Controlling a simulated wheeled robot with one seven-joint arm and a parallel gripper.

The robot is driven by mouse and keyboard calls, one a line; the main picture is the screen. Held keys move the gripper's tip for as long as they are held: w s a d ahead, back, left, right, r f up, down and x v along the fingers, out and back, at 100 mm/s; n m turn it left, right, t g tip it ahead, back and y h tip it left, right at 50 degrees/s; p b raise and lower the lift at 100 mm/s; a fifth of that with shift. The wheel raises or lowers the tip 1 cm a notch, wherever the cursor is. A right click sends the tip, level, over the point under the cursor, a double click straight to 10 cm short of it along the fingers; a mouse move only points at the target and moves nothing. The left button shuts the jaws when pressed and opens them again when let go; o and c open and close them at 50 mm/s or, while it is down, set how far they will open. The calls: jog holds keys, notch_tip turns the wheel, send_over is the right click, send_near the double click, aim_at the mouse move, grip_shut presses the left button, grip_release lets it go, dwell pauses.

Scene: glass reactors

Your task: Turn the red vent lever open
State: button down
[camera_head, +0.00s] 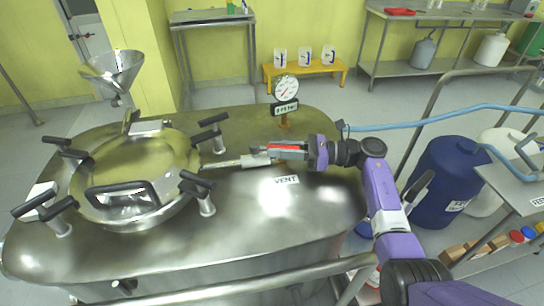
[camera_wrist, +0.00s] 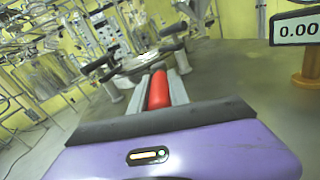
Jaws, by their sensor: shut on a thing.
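The red vent lever (camera_head: 285,148) lies between my gripper's fingers above the steel reactor lid, behind the VENT label (camera_head: 286,180). My gripper (camera_head: 262,151) reaches in from the right and is shut on the lever. In the wrist view the red lever (camera_wrist: 159,90) runs lengthwise between the two grey fingers of my gripper (camera_wrist: 167,85). The lever's base is hidden by the fingers.
The round hatch (camera_head: 135,170) with black-handled clamps stands left of my gripper. A gauge with a digital display (camera_head: 286,98) stands just behind my gripper. A steel rail (camera_head: 220,290) crosses the front. A blue hose (camera_head: 440,118) runs at the right, above a blue drum (camera_head: 445,180).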

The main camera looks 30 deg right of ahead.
aim_at(279, 146)
jog(key=shift+w, duration=0.1)
dwell(0.4)
jog(key=c, duration=1.2)
grip_release()
jog(key=shift+c, duration=0.2)
jog(key=shift+r, duration=0.1)
notch_tip(279, 146, up, 20)
